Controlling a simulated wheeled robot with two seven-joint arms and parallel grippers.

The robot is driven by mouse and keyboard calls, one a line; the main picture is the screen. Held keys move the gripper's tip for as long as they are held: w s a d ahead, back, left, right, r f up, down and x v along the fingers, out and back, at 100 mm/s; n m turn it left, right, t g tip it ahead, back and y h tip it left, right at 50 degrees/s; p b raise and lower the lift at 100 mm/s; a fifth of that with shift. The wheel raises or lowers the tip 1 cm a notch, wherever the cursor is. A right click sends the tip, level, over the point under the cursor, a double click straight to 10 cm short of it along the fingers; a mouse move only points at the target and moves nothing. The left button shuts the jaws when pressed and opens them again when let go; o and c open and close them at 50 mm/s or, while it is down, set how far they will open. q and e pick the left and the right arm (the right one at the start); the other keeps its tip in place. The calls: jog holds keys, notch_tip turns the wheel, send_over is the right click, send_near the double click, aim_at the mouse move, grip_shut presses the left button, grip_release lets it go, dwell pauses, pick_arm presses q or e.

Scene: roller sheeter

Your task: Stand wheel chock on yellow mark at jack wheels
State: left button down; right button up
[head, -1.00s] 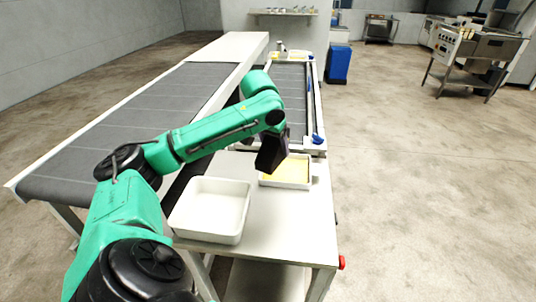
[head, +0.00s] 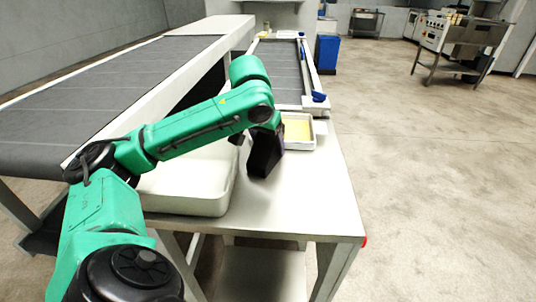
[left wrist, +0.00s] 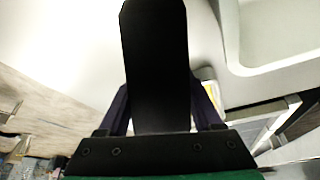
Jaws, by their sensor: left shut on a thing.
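My left gripper (head: 266,152) hangs above the steel table (head: 290,205), between the white tray and the yellow-filled tray. In the left wrist view a long black block (left wrist: 155,70), which looks like the wheel chock, is shut between its two dark fingers. In the head view the block is hard to tell from the dark gripper. I cannot tell its tilt or its exact height over the table. My right gripper is out of view. I see no jack wheels and no yellow floor mark.
The white tray (head: 212,205) stands on the table, partly behind my left arm. A smaller tray with yellow contents (head: 298,131) sits behind the gripper. The grey conveyor (head: 60,110) runs along the left. The floor (head: 430,200) to the right is clear up to a steel cart (head: 460,38).

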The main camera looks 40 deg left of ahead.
pick_arm(q)
jog(key=shift+r, duration=0.15)
jog(key=shift+s, duration=0.1)
jog(key=shift+c, duration=0.2)
grip_release()
